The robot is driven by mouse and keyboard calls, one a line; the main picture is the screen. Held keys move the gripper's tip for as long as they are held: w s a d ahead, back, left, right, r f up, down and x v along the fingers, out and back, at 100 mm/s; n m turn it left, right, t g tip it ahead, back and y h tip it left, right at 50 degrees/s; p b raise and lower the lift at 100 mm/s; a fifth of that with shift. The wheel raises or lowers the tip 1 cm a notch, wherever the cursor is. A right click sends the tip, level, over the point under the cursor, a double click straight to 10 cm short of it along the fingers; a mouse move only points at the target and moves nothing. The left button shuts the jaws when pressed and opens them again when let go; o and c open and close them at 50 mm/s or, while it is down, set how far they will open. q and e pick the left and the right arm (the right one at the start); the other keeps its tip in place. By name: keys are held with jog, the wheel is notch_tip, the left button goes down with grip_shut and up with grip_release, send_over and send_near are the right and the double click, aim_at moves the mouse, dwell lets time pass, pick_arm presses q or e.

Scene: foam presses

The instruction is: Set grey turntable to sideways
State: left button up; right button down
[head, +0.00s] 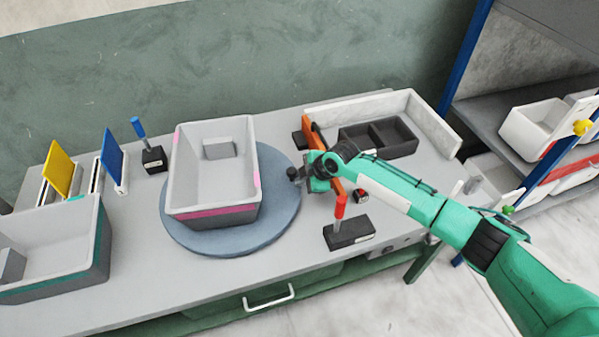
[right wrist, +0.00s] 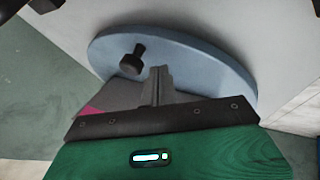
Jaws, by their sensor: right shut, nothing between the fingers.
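The grey turntable (head: 262,236) is a round blue-grey disc on the table, carrying a grey bin with a pink stripe (head: 212,212). The bin's long side runs front to back. My right gripper (head: 301,174) is at the disc's right edge, shut and empty. In the right wrist view the disc (right wrist: 205,62) has a dark knob (right wrist: 132,63) standing near its rim. The shut fingertips (right wrist: 160,75) are beside the knob, with a small gap in that picture. Whether they touch it is unclear. My left gripper is out of view.
A red-handled lever (head: 348,233) and an orange panel (head: 310,130) stand close to my right gripper. A dark two-part tray (head: 378,138) lies behind it. Left are a blue-handled lever (head: 152,156), yellow and blue flaps, and another bin (head: 60,285).

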aim_at(295, 170)
jog(key=shift+w+a+f, duration=0.1)
jog(key=shift+w+a, duration=0.1)
jog(key=shift+w, duration=0.35)
jog(key=shift+w+a+f, duration=0.1)
jog(key=shift+w+a, duration=0.05)
jog(key=shift+w, duration=0.35)
jog(key=w+b, duration=0.2)
jog(key=shift+a+f+b, duration=0.1)
jog(key=shift+f+b, duration=0.1)
jog(key=shift+b, duration=0.1)
jog(key=shift+w+r+b, duration=0.15)
jog(key=shift+w+b, duration=0.25)
jog(key=shift+w, duration=0.15)
jog(key=shift+r, duration=0.1)
jog(key=shift+s, duration=0.1)
